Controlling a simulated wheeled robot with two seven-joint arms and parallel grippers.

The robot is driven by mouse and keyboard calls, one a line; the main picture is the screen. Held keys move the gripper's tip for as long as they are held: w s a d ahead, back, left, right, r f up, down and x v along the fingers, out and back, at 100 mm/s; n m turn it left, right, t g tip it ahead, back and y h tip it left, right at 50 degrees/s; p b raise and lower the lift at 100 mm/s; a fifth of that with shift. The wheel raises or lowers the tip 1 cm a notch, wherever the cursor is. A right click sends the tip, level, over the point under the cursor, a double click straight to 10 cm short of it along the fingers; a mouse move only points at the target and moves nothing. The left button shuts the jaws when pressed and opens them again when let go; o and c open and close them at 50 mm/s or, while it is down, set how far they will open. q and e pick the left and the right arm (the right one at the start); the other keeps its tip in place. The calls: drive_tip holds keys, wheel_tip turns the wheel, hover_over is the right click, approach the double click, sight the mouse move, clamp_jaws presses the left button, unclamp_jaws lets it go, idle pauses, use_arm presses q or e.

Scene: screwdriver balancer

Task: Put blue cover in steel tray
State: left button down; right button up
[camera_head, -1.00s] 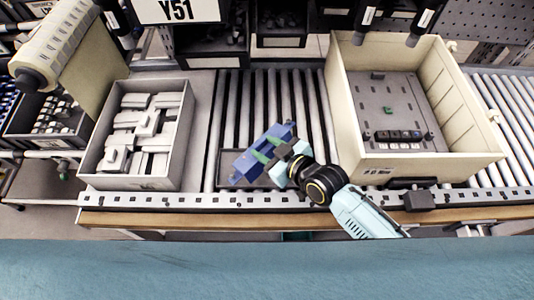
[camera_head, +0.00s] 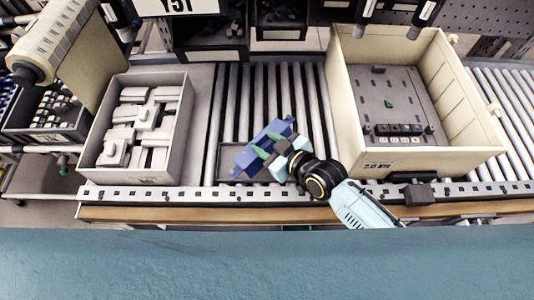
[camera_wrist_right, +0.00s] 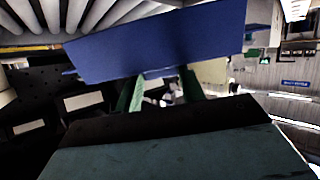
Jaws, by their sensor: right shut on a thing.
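The blue cover (camera_head: 247,159) is held tilted in my right gripper (camera_head: 269,146), whose green fingers are shut on it. In the head view the cover overlaps a shallow grey tray (camera_head: 228,153) on the roller conveyor and hides much of it. The cover appears to be above the tray; I cannot tell the exact gap. In the right wrist view the cover (camera_wrist_right: 170,45) spans the upper middle as a broad blue face, with the green fingers (camera_wrist_right: 162,88) below it. My left gripper is not in view.
A grey bin (camera_head: 183,140) full of pale parts stands left of the tray. A large cream crate (camera_head: 455,160) with a dark panel inside stands to the right. Bare rollers (camera_head: 235,95) lie behind the tray. Dark bins (camera_head: 208,55) line the back.

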drive_tip(key=shift+f+b, duration=0.35)
drive_tip(key=shift+f, duration=2)
drive_tip(key=shift+f, duration=0.2)
drive_tip(key=o, duration=1.1)
drive_tip(key=v, duration=1.3)
drive_tip(key=shift+d+p, duration=0.25)
drive_tip(key=shift+p, duration=0.15)
drive_tip(key=shift+f, duration=0.15)
